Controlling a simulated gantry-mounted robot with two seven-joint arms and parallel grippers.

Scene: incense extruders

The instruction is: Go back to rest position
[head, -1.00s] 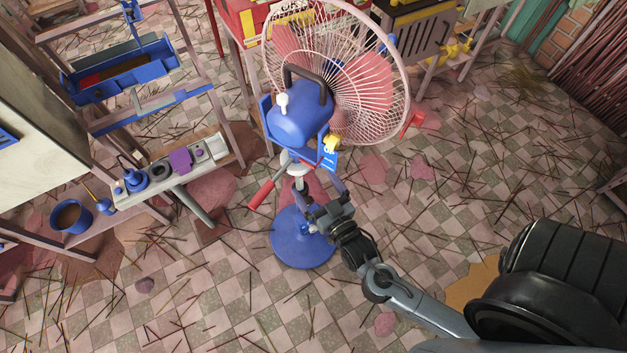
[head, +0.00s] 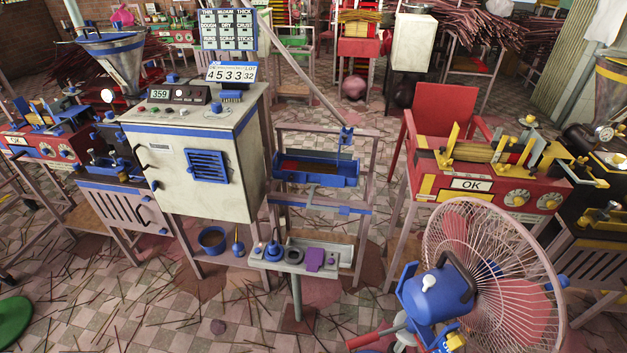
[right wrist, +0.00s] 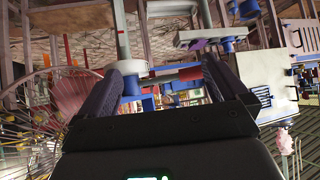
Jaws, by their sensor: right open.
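My right gripper (right wrist: 168,90) shows in the right wrist view, with its two dark fingers spread apart. The fan's pinkish wire cage also shows at the left of the right wrist view (right wrist: 70,95), which looks upside down. Neither gripper is in the head view, and the left gripper is not seen at all.
A white machine cabinet (head: 178,160) stands at the left. A narrow pale bench (head: 335,256) with small blue and purple parts is left of the fan. A red machine (head: 480,170) stands behind the fan. The tiled floor at the lower left is strewn with sticks.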

